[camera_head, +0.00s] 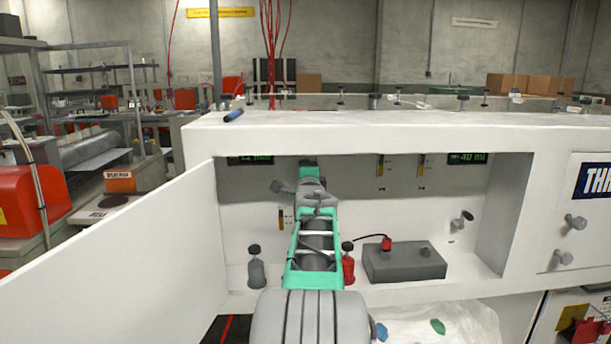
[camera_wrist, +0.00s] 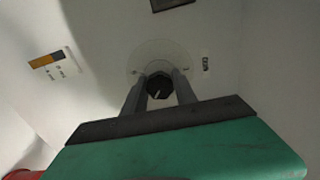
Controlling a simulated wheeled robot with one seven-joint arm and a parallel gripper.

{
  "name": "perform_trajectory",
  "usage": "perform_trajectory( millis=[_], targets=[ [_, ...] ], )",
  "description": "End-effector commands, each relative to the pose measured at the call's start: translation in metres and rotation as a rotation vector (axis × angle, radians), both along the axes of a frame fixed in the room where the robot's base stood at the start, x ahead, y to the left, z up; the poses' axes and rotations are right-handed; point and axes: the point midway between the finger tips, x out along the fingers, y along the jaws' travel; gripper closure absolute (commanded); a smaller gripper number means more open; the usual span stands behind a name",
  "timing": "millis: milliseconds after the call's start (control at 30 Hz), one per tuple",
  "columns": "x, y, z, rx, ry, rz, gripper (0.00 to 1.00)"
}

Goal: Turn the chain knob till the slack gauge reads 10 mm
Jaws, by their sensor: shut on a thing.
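The chain knob (camera_wrist: 158,86) is a small dark knob with a pale pointer line, on the white back panel inside the bay. A faint printed dial ring surrounds it in the wrist view. My gripper (camera_wrist: 160,93) is shut on it, one finger on each side. In the head view my arm hides the knob. A green digital display (camera_head: 250,160) above the arm seems to read 12 with a unit that looks like mm; its left part is cut off by the bay edge. A second display (camera_head: 467,158) at the right reads about 40.
A white door (camera_head: 115,265) stands open at the left. A grey bottle (camera_head: 256,268) and a red bottle (camera_head: 348,265) flank my arm on the bay floor. A grey box (camera_head: 404,264) with a red plug stands to the right.

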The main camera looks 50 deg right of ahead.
Motion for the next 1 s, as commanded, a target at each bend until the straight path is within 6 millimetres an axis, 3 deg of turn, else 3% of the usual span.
perform_trajectory(
  millis=[433, 1000],
  targets=[
    [-0.0001, -0.0002, 0.0003, 0.191, -0.219, 0.000, 1.00],
    [-0.0001, -0.0002, 0.0007, 0.236, -0.270, 0.000, 1.00]
  ],
)
